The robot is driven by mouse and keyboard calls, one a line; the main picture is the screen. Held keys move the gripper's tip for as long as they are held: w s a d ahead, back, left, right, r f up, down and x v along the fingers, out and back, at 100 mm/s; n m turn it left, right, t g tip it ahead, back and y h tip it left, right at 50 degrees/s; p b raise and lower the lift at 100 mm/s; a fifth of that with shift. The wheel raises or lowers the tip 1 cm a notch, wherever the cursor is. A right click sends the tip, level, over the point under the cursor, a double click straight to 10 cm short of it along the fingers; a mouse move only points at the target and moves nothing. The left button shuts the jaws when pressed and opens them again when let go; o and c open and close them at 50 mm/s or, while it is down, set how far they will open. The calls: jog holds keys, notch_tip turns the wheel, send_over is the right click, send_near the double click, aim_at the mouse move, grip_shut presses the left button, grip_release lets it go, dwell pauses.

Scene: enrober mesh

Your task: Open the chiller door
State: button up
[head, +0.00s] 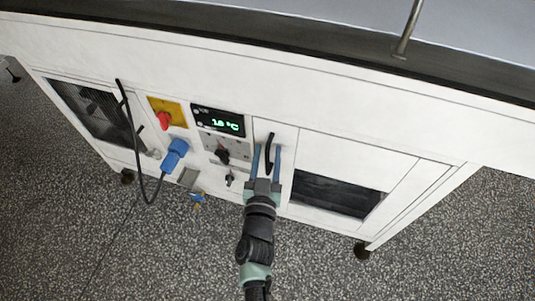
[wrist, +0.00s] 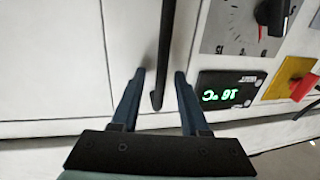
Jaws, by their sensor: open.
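The chiller door (head: 287,137) is a white panel on the machine's front, flush with the panels around it and looking shut. Its handle (head: 269,148) is a slim black bar, upright on the panel just right of the display. In the wrist view the handle (wrist: 166,45) runs down from the top edge and ends between the fingers. My gripper (head: 267,152) is open, with one blue finger on each side of the handle. In the wrist view my gripper (wrist: 160,75) shows a gap between the handle and each finger.
Left of the handle are a green-lit temperature display (head: 218,121), a black knob (head: 222,156), a red switch on a yellow plate (head: 168,114) and a blue plug (head: 175,155) with a black cable. A dark opening (head: 334,195) is at right. Speckled floor lies in front.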

grip_shut()
dwell(1.3)
